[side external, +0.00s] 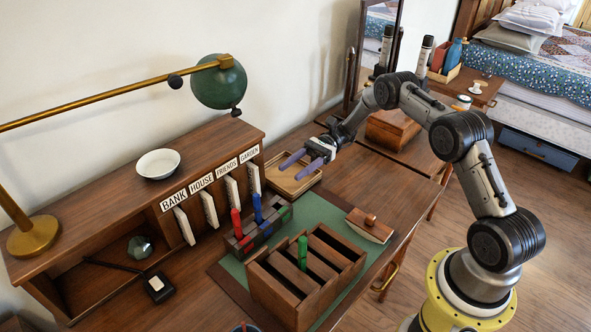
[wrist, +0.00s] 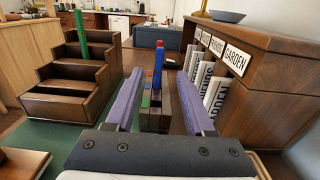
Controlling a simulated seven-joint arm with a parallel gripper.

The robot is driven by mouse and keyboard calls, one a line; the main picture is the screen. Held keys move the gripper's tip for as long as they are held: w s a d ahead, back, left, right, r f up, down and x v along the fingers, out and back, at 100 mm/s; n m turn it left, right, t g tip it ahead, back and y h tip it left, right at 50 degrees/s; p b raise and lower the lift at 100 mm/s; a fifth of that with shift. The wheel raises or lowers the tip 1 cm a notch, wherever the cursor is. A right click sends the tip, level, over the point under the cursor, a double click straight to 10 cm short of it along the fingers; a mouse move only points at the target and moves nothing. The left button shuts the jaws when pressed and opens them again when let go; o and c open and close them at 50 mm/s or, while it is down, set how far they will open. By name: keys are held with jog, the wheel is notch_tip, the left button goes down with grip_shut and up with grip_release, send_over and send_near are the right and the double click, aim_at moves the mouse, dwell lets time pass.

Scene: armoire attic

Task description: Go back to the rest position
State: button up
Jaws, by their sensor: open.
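My gripper (side external: 291,168) is open and empty, with its two purple fingers apart, held in the air above a shallow wooden tray (side external: 310,184) on the desk. In the wrist view the gripper (wrist: 160,76) shows both fingers spread, with nothing clasped between them. Beyond them stands a small coloured block holder (side external: 247,241) with an upright red stick (side external: 236,224) and blue stick (side external: 257,208).
A slotted wooden rack (side external: 270,289) holds a green stick (side external: 302,252). A labelled letter shelf (side external: 247,140) with envelopes and a white bowl (side external: 158,164) lines the wall. A green lamp (side external: 219,83) hangs above. A wooden blotter (side external: 369,225) lies right. Air around my gripper looks clear.

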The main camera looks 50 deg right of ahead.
jog(key=s+a+r+n+g+h, duration=0.1)
jog(key=s+a+r+n+h, duration=0.15)
jog(key=r, duration=0.45)
jog(key=s+a+r+n+g+h, duration=0.15)
jog(key=a+r, duration=0.25)
jog(key=r, duration=0.4)
jog(key=s+a+r+n+h, duration=0.1)
jog(key=s+a+r+n, duration=0.15)
jog(key=r, duration=0.45)
jog(key=s+r+n+t+h, duration=0.2)
jog(key=s+n+h, duration=0.15)
jog(key=s, duration=0.65)
jog(key=s+r+n+t+h, duration=0.2)
jog(key=s+r+h, duration=0.15)
jog(key=s, duration=0.55)
jog(key=s+d+f+n+t+h, duration=0.4)
jog(key=s+d+f+n+h, duration=0.1)
jog(key=d+f+h, duration=0.1)
jog(key=shift+d+f+n, duration=0.4)
jog(key=shift+d+f, duration=0.3)
jog(key=shift+d, duration=0.25)
